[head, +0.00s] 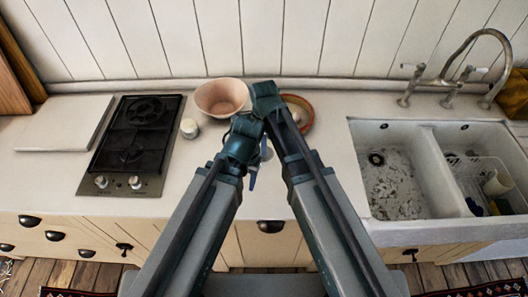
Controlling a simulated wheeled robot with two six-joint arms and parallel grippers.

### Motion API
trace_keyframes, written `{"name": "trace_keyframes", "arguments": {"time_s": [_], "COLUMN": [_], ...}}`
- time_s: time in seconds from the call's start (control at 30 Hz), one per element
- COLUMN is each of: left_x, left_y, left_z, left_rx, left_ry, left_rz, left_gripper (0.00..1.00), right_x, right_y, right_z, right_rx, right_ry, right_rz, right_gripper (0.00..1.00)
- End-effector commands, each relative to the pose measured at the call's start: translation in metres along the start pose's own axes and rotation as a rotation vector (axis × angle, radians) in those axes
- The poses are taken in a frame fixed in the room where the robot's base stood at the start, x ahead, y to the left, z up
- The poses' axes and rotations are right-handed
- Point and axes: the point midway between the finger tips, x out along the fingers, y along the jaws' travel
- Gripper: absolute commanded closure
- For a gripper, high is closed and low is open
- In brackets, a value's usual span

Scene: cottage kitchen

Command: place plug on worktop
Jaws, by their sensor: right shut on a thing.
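My two arms meet over the middle of the pale worktop (330,185). My right gripper (252,179) shows only as a small blue part low between the arms, above the worktop near its front edge. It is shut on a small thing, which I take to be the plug. The arms cover most of it, and I cannot make out its shape or whether it touches the worktop. My left gripper is hidden behind the arm links. No other plug is clearly visible.
A black hob (133,143), a pale board (65,122) and a small white pot (189,128) are left. A pinkish bowl (222,97) and a terracotta dish (301,112) stand behind my arms. The double sink (353,160) with its tap (447,82) is right. Worktop left of the sink is clear.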

Motion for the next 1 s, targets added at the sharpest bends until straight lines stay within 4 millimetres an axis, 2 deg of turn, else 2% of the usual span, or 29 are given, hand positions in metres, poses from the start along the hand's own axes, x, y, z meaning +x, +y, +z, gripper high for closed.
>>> {"name": "trace_keyframes", "arguments": {"time_s": [0.03,0.2,0.67,0.7,0.8,0.87,1.0], "left_x": [0.012,0.034,0.039,0.038,0.037,0.037,0.037], "left_y": [0.001,0.003,0.004,0.004,0.004,0.004,0.004], "left_z": [-0.001,-0.002,-0.002,-0.002,-0.002,-0.002,-0.002], "left_rx": [0.0,-0.001,-0.001,-0.001,-0.001,-0.001,-0.001], "left_ry": [0.0,0.0,0.0,0.0,0.0,0.0,0.0], "left_rz": [0.0,0.0,0.0,0.0,0.0,0.0,0.0], "left_gripper": [0.5,0.5,0.5,0.5,0.5,0.5,0.5], "right_x": [0.013,0.035,0.039,0.038,0.038,0.038,0.038], "right_y": [0.0,0.001,0.001,0.001,0.001,0.001,0.001], "right_z": [0.0,-0.001,-0.001,-0.001,-0.001,-0.001,-0.001], "right_rx": [0.0,0.0,0.0,0.0,0.0,0.0,0.0], "right_ry": [0.0,0.0,0.0,0.0,0.0,0.0,0.0], "right_rz": [0.0,0.0,0.0,0.0,0.0,0.0,0.0], "right_gripper": [1.0,1.0,1.0,0.7,0.52,0.44,0.44]}}
